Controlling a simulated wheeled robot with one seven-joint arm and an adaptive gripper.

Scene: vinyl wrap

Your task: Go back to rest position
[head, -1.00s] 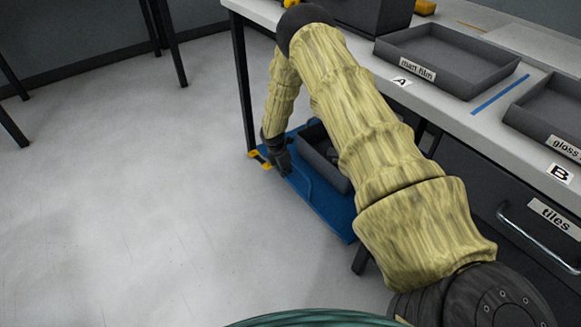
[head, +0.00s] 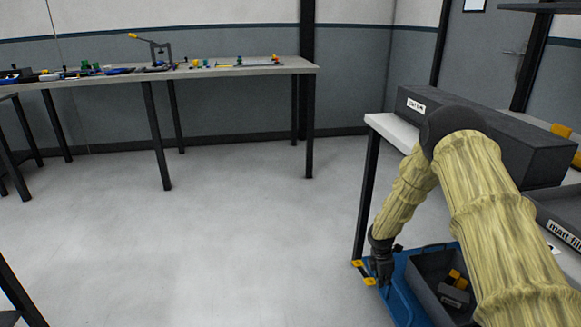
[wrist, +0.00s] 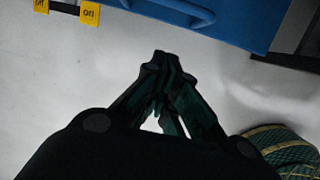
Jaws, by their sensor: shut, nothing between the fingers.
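My gripper (head: 384,281) hangs low at the left end of my sleeved arm in the head view, beside the left edge of a blue board or tray (head: 402,300). In the wrist view my gripper (wrist: 163,62) has its dark fingertips together with nothing between them, over the pale floor. The blue piece (wrist: 235,18) shows above the fingertips there, apart from them. Small yellow tags (wrist: 90,13) stick out at its side.
A grey bin (head: 425,280) with dark and yellow items sits on the blue piece. The bench (head: 392,130) with a long dark box (head: 490,135) is at right. A cluttered table (head: 230,72) stands at the back. Open floor (head: 240,230) lies left.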

